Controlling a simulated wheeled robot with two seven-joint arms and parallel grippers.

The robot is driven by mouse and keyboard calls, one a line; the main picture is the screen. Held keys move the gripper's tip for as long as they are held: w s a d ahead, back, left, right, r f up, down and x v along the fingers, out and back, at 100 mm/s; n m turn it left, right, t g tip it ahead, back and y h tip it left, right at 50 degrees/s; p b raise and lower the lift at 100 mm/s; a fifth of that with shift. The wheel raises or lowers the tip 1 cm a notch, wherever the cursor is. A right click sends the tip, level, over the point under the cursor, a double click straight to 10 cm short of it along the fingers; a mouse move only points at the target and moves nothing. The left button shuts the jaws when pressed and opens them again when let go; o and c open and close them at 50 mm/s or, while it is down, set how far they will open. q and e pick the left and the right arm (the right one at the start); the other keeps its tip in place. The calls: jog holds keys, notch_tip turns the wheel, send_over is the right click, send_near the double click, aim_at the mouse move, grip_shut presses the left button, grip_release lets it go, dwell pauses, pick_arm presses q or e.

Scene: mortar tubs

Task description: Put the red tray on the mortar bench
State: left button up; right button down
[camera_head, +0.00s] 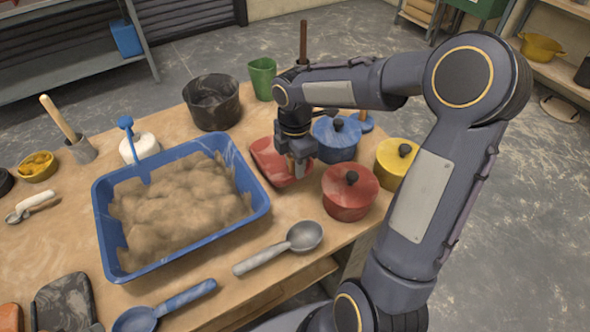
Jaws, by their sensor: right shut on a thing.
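The red tray (264,157) is on the wooden bench (205,300), between the blue mortar tub and the lidded pots. I cannot tell whether it rests on the bench or is slightly lifted. My right gripper (297,172) points down at the tray's right side and is shut on it. My gripper and wrist hide part of the tray. My left gripper is not in view.
A blue tub (263,205) of mortar stands left of the tray. Red (349,198), blue (337,143) and yellow (390,160) pots crowd its right. A black bucket (212,103) and green cup (262,78) stand behind. A metal scoop (300,238) lies in front.

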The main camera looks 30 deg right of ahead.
jog(key=shift+w+d+f, duration=0.1)
jog(key=shift+w+f, duration=0.05)
jog(key=shift+f, duration=0.1)
jog(key=shift+w+d+f, duration=0.1)
jog(key=shift+f, duration=0.8)
jog(key=shift+w+d+f, duration=0.1)
jog(key=shift+f, duration=0.75)
jog(key=shift+f, duration=0.1)
jog(key=c, duration=1.1)
grip_release()
jog(key=shift+o, duration=0.2)
